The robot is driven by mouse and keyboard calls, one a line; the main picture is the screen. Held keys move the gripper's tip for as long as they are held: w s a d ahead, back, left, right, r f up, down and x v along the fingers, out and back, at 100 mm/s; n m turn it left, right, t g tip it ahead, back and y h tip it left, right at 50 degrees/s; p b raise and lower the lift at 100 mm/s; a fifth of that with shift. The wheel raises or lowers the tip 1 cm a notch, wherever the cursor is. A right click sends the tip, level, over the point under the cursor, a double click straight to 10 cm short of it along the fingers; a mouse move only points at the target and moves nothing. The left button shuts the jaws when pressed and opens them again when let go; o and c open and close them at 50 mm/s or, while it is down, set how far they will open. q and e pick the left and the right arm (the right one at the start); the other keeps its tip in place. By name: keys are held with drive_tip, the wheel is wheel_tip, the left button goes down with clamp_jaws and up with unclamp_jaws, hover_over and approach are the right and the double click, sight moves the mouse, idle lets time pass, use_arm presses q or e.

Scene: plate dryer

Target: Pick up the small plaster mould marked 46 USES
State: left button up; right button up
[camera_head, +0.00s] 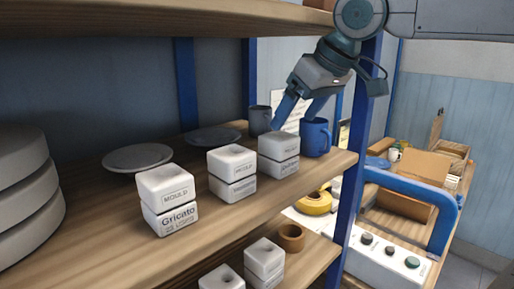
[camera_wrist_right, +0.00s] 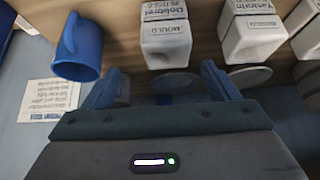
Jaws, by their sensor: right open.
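Several white two-part plaster moulds stand on the wooden shelf (camera_head: 110,237). The one beside the blue mug (camera_head: 316,138) is a mould (camera_head: 278,154); it also shows in the right wrist view (camera_wrist_right: 166,40), upside down, with "Dobbrel" and a uses line too small to read surely. A middle mould (camera_head: 232,173) and a front mould marked Gricato (camera_head: 168,200) stand to its left. I cannot tell from the prints which is marked 46 USES. My right gripper (camera_head: 296,118) is open and empty, just behind and above the mould by the mug. My left gripper is not in view.
A grey mug (camera_head: 260,120) and grey plates (camera_head: 138,157) stand behind the moulds. Thick grey discs (camera_head: 22,190) fill the left. An upper shelf (camera_head: 150,17) hangs above. A blue post (camera_head: 352,200) stands right of the shelf. More moulds (camera_head: 264,258) are below.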

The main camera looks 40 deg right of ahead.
sight(279, 135)
drive_tip(key=shift+w+a+f, duration=0.1)
drive_tip(key=shift+w+f, duration=0.05)
drive_tip(key=shift+w, duration=0.2)
drive_tip(key=shift+w+f, duration=0.1)
drive_tip(key=shift+f, duration=0.2)
drive_tip(key=shift+a+f, duration=0.15)
drive_tip(key=shift+f, duration=0.35)
drive_tip(key=shift+a+p+x, duration=0.25)
drive_tip(key=shift+p+x, duration=0.3)
drive_tip(key=shift+x, duration=0.5)
drive_tip(key=x, duration=0.2)
drive_tip(key=shift+w+a, duration=0.1)
drive_tip(key=shift+w, duration=0.25)
drive_tip(key=shift+w+f, duration=0.15)
drive_tip(key=shift+f, duration=0.05)
drive_tip(key=shift+s+r, duration=0.1)
drive_tip(key=shift+s, duration=0.2)
drive_tip(key=c, duration=0.6)
drive_tip(key=shift+w, duration=0.1)
drive_tip(key=c, duration=0.7)
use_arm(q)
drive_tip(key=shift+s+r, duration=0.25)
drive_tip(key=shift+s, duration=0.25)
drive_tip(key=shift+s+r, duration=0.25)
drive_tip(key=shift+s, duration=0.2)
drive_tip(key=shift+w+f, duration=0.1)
use_arm(e)
drive_tip(key=shift+r, duration=0.1)
